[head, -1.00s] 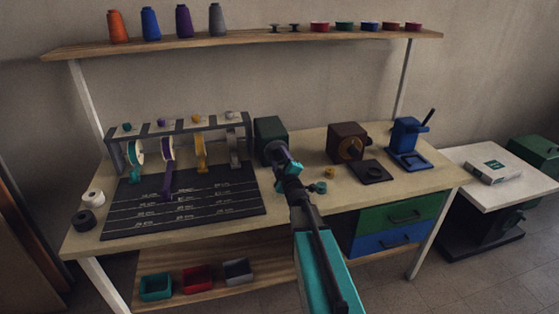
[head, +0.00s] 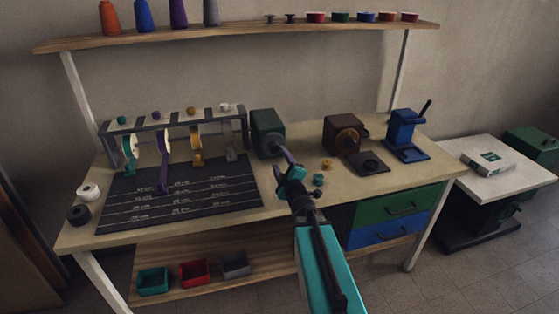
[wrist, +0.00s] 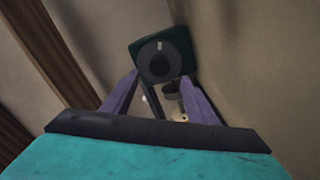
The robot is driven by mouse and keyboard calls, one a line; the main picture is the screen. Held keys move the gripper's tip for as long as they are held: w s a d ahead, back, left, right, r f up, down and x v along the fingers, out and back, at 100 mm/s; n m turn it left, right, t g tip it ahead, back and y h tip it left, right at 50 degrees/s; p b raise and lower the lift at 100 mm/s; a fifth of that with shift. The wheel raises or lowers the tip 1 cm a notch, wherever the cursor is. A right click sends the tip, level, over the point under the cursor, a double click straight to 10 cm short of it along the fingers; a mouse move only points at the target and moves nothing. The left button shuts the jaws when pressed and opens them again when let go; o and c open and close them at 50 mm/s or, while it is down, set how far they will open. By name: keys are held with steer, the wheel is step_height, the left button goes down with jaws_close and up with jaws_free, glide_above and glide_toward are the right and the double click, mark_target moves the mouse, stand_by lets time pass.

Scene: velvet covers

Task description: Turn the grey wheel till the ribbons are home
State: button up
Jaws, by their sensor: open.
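The grey wheel (wrist: 160,61) is on the front of a dark green box, seen ahead between my fingers in the wrist view; a pale mark shows near its top. In the head view the box (head: 267,132) stands right of the ribbon rack, and my fingers partly cover the wheel's side. My gripper (head: 284,152) is open and empty, apart from the wheel. On the rack hang a teal ribbon (head: 131,158), a purple ribbon (head: 163,178), a yellow ribbon (head: 197,157) and a grey ribbon (head: 230,150). The purple one reaches lowest, over the dark marked mat (head: 205,197).
A brown box with a round front (head: 342,134), a dark plate (head: 367,163) and a blue press (head: 405,136) stand to the right on the bench. A small teal piece (head: 318,180) and yellow piece (head: 327,165) lie near my gripper. Spools stand on the upper shelf (head: 240,33).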

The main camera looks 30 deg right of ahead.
steer(key=shift+s+a+r+p, duration=0.1)
steer(key=shift+s+r+p, duration=0.1)
steer(key=shift+s+p, duration=0.4)
steer(key=s+p, duration=0.2)
steer(key=p, duration=0.1)
steer(key=shift+a, duration=0.2)
steer(key=shift+s+p, duration=0.25)
steer(key=shift+p, duration=0.7)
steer(key=shift+s+a+p, duration=0.15)
steer(key=shift+s+p, duration=0.25)
steer(key=shift+p, duration=0.75)
steer(key=shift+s+p, duration=0.35)
steer(key=shift+p, duration=0.5)
steer(key=shift+s+a+f+p, duration=0.15)
steer(key=shift+s+p, duration=0.15)
steer(key=shift+p, duration=0.25)
steer(key=shift+f, duration=0.1)
